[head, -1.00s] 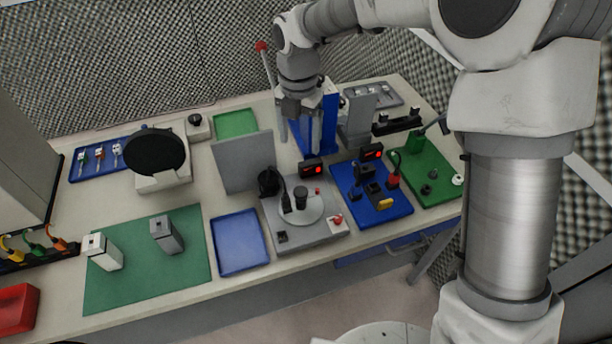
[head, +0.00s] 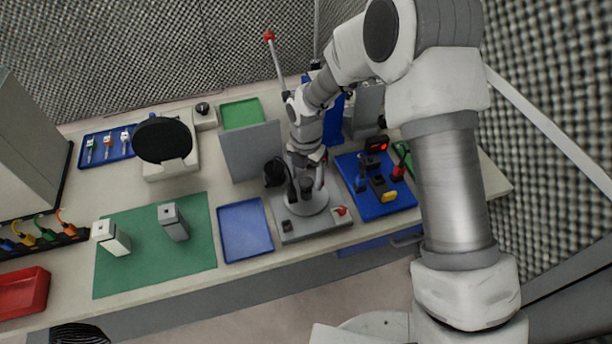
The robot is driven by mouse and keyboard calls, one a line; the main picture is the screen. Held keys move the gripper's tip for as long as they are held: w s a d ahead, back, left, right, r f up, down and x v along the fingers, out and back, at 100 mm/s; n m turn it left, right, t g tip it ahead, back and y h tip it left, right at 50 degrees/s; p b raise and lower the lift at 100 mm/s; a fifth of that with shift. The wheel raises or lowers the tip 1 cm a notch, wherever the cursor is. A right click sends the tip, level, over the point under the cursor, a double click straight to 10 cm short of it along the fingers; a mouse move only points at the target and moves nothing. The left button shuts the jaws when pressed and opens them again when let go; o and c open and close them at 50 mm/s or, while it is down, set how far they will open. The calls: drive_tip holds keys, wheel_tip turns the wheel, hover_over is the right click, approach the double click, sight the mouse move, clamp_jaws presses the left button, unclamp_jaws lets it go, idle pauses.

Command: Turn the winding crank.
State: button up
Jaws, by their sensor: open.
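The grey station (head: 318,228) stands near the table's front edge in the head view. It carries a pale round disc (head: 317,205) with an upright dark knob (head: 307,188), which looks like the winding crank. My gripper (head: 307,174) points down over this disc, close to the knob. It is open, and I see nothing held in it. The fingers partly overlap the knob in this view, so I cannot tell whether they touch it or stand around it.
A black cup-like part (head: 274,172) and a grey upright panel (head: 250,152) stand close left of my gripper. A blue board (head: 392,207) with connectors lies to the right. A blue tray (head: 245,230) lies left of the station. A red-tipped lever (head: 270,38) rises behind.

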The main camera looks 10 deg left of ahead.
drive_tip(key=shift+f, duration=0.3)
clamp_jaws()
idle(0.3)
drive_tip(key=shift+m+b, duration=0.5)
drive_tip(key=shift+m, duration=0.2)
